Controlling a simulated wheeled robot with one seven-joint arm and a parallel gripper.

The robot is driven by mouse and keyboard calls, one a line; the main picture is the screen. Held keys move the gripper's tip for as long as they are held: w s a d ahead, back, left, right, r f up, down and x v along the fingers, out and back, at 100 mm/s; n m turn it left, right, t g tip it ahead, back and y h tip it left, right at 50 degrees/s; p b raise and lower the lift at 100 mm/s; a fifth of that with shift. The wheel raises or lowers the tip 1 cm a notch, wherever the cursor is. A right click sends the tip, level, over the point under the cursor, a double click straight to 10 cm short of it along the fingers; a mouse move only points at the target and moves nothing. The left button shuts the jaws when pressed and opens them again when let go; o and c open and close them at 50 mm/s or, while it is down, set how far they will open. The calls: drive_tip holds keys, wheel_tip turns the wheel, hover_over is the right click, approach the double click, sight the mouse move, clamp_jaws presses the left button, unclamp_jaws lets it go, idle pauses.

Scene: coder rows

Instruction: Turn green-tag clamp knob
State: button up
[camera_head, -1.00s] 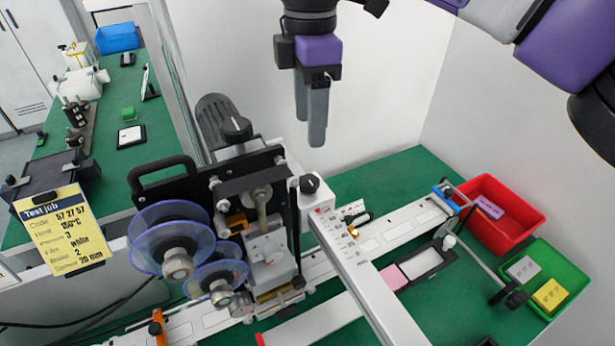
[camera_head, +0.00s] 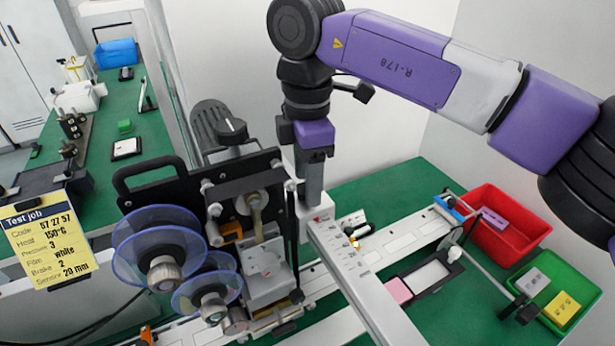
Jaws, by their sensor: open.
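Another black knob (camera_head: 231,130) sits on the motor behind the printer. A black clamp knob (camera_head: 527,313) is on the rod at lower right. I cannot make out a green tag on any knob.
The printer's film reels (camera_head: 165,260) and black handle (camera_head: 150,175) stand left of my gripper. A red bin (camera_head: 490,245) and a green bin (camera_head: 585,285) are at right. A yellow job card (camera_head: 45,235) hangs at left. Green bench behind the rail is clear.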

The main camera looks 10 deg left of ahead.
drive_tip(key=shift+f, duration=0.35)
clamp_jaws()
